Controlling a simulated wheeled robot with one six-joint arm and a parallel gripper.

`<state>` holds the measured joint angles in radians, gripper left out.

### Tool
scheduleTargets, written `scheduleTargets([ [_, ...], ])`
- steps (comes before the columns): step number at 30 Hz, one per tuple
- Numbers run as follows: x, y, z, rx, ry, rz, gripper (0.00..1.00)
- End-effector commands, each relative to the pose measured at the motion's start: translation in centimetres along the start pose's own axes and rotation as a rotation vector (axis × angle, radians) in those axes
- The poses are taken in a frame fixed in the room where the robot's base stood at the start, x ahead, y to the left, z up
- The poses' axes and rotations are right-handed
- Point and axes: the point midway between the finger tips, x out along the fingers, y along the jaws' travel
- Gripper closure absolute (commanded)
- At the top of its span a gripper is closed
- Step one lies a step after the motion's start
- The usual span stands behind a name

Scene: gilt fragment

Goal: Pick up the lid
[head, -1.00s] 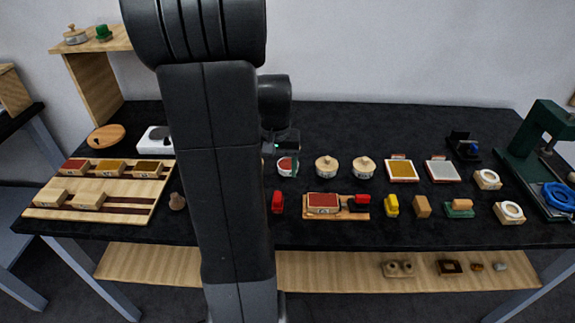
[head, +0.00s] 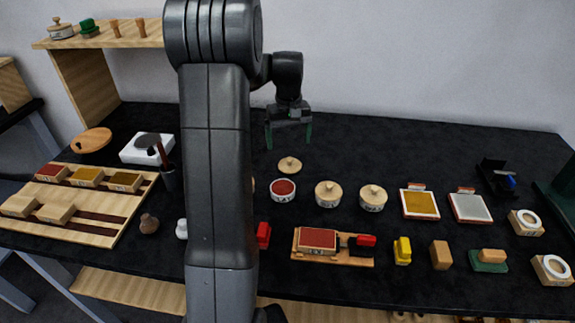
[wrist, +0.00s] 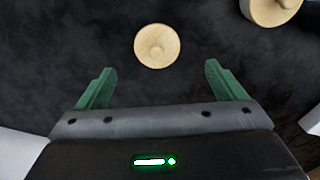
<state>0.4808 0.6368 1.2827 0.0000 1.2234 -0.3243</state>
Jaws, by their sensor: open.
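The lid (head: 290,165) is a small, round, pale wooden disc with a knob. It lies on the black table just behind an open pot with red contents (head: 283,188). In the wrist view the lid (wrist: 158,45) is seen from above, ahead of the fingertips and roughly centred between them. My gripper (head: 289,144) has two green fingers, spread apart and empty, pointing down. It is above and behind the lid in the head view, not touching it. In the wrist view my gripper (wrist: 160,70) shows nothing between its fingers.
Two lidded pots (head: 328,194) (head: 373,198) stand to the right of the red pot. A red stamp pad on a wooden board (head: 318,240) lies in front. A white device (head: 147,147) and a slotted wooden tray (head: 100,225) are on the left. The table behind the lid is clear.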

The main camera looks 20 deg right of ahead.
Motion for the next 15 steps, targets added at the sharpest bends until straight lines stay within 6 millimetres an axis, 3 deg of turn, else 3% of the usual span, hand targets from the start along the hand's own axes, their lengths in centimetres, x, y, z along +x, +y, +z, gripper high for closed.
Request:
scheduleTargets([
  [3,2.0,0.0,0.0,0.0,-0.002,-0.001,0.1],
  [11,3.9,0.1,-0.1,0.001,-0.001,0.0,0.1],
  [15,6.1,0.4,-0.2,0.001,-0.004,-0.001,0.1],
])
